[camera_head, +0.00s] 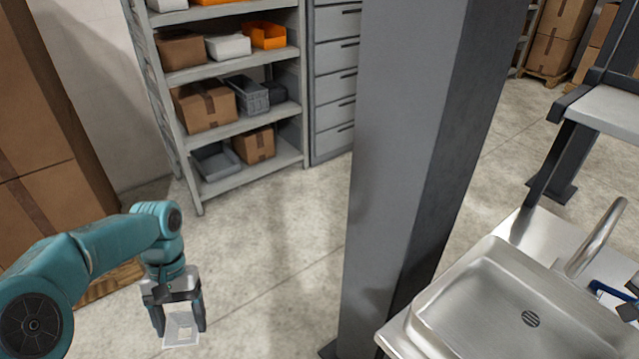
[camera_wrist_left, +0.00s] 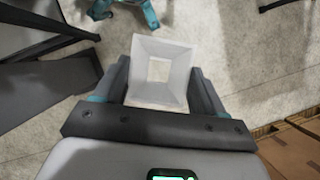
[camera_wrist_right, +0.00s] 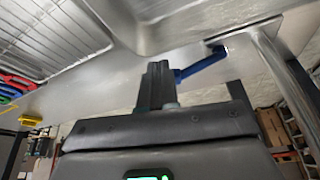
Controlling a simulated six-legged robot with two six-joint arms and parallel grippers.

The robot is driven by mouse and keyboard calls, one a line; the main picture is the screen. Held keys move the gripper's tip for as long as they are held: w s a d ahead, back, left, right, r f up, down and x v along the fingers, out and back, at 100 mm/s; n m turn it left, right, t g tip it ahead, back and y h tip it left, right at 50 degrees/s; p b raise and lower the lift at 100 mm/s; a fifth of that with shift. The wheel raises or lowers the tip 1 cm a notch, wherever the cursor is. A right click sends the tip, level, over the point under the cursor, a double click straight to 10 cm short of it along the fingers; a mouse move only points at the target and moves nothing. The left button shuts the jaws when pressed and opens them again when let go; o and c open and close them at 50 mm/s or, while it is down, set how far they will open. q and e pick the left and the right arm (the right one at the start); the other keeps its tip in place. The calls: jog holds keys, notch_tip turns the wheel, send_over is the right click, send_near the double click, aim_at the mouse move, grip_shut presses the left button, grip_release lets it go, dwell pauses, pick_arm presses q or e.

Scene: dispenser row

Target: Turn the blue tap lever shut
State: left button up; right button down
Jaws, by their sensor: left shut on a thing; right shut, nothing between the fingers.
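The blue tap lever (camera_wrist_right: 203,66) shows in the right wrist view, slanting up to the right from beside my right gripper (camera_wrist_right: 158,70). That gripper is shut with nothing between its fingers. The lever's near end meets the fingers' right side in the picture; I cannot tell whether they touch. In the head view the blue lever (camera_head: 612,291) is at the right edge, beside the curved metal spout (camera_head: 597,238). My left gripper (camera_head: 181,318) is shut on a pale, square, hollow container (camera_wrist_left: 162,52), held well away from the sink.
A steel sink basin (camera_head: 480,300) is at the lower right. A thick grey post (camera_head: 405,150) stands between it and my left arm. A shelf (camera_head: 240,120) with boxes stands behind. Coloured handles (camera_wrist_right: 15,85) and a yellow item (camera_wrist_right: 32,120) are left in the right wrist view.

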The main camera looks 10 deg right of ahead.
jog(key=shift+w+d, duration=0.15)
jog(key=shift+d, duration=0.15)
jog(key=shift+d, duration=1.25)
jog(key=shift+a+f+b, duration=0.1)
jog(key=shift+a+b, duration=0.05)
jog(key=shift+b, duration=0.15)
